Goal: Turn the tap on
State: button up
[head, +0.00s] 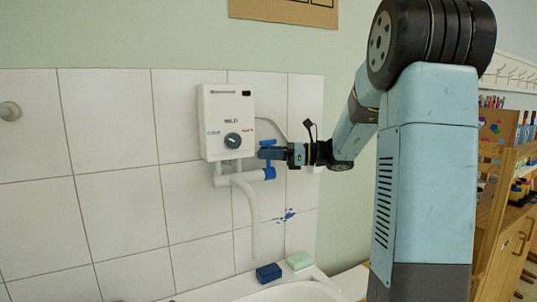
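A white wall-mounted water heater (226,115) hangs on the tiles, with a dark round dial on its front. A white tap pipe with a downward spout (255,215) runs under it. The blue tap (269,173) is at the right end of this pipe, below the heater's lower right corner. My gripper (275,153) reaches in from the right, level, with its tip just above and at the blue tap part. The fingertips are small and overlap the blue parts, so I cannot tell contact or finger gap.
Below is a white basin (290,292) with a dark blue sponge (268,272) and a green soap bar (299,261) on its rim. A grey cable runs behind my gripper. A wooden shelf unit (497,225) with art supplies stands at right.

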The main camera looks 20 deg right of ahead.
grip_shut()
dwell(0.5)
